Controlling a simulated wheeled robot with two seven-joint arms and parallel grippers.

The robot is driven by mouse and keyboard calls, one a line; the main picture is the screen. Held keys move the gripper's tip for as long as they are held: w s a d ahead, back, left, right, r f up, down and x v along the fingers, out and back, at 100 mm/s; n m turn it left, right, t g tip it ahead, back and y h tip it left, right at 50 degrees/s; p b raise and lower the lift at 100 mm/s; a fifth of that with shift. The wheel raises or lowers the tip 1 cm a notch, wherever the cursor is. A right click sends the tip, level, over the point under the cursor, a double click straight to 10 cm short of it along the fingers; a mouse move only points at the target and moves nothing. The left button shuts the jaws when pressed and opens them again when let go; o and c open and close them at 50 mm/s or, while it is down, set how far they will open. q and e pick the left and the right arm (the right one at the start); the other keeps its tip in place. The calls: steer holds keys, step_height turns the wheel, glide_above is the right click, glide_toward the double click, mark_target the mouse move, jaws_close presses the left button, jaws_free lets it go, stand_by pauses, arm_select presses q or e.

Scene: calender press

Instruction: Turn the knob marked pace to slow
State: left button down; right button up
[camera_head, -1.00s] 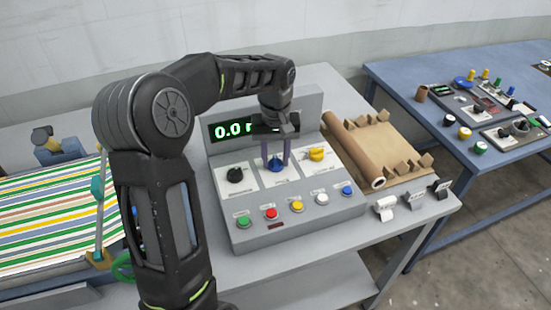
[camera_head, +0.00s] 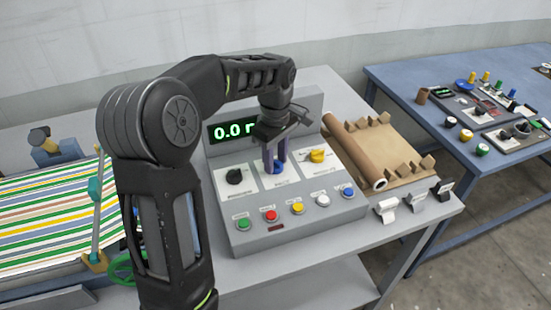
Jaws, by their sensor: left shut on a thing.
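A grey control panel (camera_head: 300,216) stands on the table with a row of three knobs on white plates. A black knob (camera_head: 234,176) is on the left, a blue knob (camera_head: 277,170) in the middle and a yellow knob (camera_head: 317,156) on the right. The labels under them are too small to read. My left gripper (camera_head: 276,166) points down at the middle plate and is shut on the blue knob, its fingers partly hiding it. My right gripper is not in view.
Several coloured buttons line the panel's front, among them a green one (camera_head: 243,224) and a red one (camera_head: 270,215). A brown paper roll (camera_head: 355,152) lies right of the panel. Striped material (camera_head: 50,220) is at the left. A blue table (camera_head: 400,85) with loose parts stands at the right.

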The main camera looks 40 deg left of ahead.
mark_target(276, 161)
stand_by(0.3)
arm_select(q)
steer(key=c, duration=0.9)
jaws_free()
steer(key=shift+r, duration=0.1)
step_height(276, 161, up, 8)
steer(key=shift+f, duration=0.15)
steer(key=shift+f, duration=0.1)
